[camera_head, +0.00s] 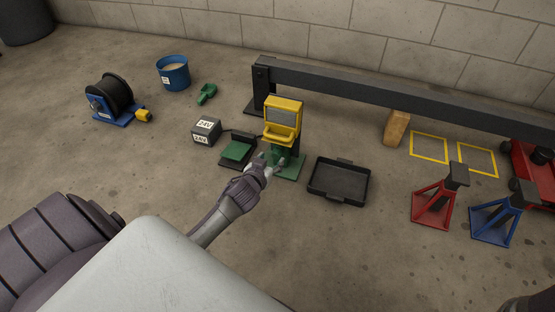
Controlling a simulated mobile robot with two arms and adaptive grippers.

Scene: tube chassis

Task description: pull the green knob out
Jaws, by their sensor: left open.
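Whether the fingers touch anything cannot be told. I cannot make out a separate green knob; the gripper covers part of the device's lower front. My right gripper is not in view.
A green pedal (238,150), a 24V box (206,131) and a black tray (339,182) flank the device. The dark beam (400,92) runs behind. A red stand (434,205) and a blue stand (495,222) are at right. Floor in front is open.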

